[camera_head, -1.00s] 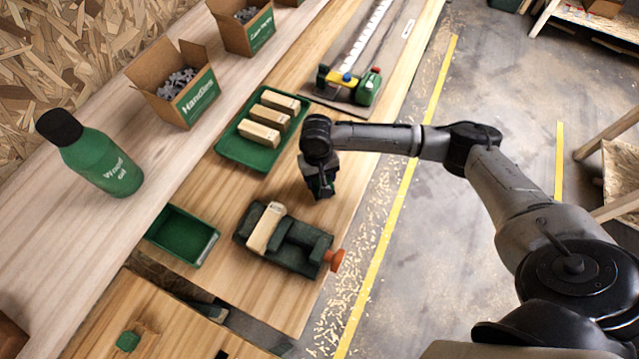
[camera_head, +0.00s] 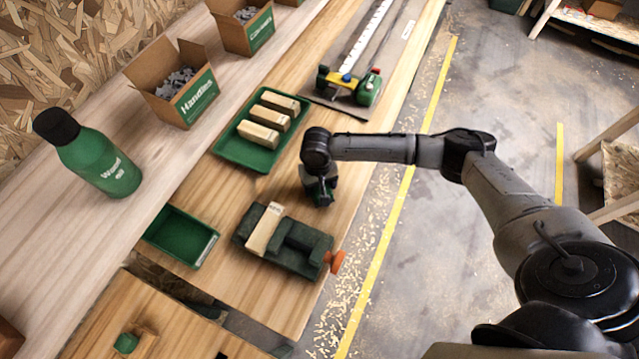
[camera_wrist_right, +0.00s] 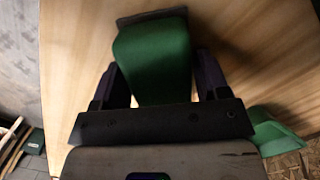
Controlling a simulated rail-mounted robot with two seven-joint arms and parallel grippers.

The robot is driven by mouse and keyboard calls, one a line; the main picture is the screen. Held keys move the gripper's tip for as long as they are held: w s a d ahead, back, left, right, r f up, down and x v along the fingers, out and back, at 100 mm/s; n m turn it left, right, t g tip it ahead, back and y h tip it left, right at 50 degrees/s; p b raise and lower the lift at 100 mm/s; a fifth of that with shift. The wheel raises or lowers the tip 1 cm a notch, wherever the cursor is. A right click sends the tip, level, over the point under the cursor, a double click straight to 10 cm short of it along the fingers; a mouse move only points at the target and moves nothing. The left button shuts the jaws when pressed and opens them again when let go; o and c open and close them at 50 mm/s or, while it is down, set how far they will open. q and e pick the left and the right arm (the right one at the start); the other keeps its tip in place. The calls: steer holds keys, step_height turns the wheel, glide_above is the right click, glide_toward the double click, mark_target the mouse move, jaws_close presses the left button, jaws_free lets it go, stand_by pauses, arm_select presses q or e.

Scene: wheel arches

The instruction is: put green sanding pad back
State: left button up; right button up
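My right gripper (camera_head: 321,194) is over the bench top, between the green tray of wood blocks and the vise. In the right wrist view (camera_wrist_right: 155,80) its two dark fingers flank the green sanding pad (camera_wrist_right: 153,58), a rounded green block with a dark grey base. The fingers appear shut on it. In the head view the pad (camera_head: 322,189) shows only as a little green at the gripper, mostly hidden by it. I cannot tell whether its base touches the bench. My left gripper is not in view.
The green vise (camera_head: 300,253) with a wood block (camera_head: 264,229) in it stands close below. An empty green tray (camera_head: 180,236) is left of it. The tray of blocks (camera_head: 232,150) is up left. A long tool (camera_head: 352,80) lies farther back.

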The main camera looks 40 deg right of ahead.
steer(key=shift+o, duration=1.2)
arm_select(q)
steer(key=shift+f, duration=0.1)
arm_select(e)
steer(key=r, duration=0.7)
steer(key=w+r+p, duration=0.1)
steer(key=r, duration=0.2)
steer(key=shift+w+d+r, duration=0.1)
steer(key=shift+d+r, duration=0.1)
steer(key=shift+r, duration=0.05)
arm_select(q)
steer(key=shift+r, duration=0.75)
arm_select(e)
steer(key=shift+w+d+r, duration=0.1)
steer(key=shift+r, duration=0.75)
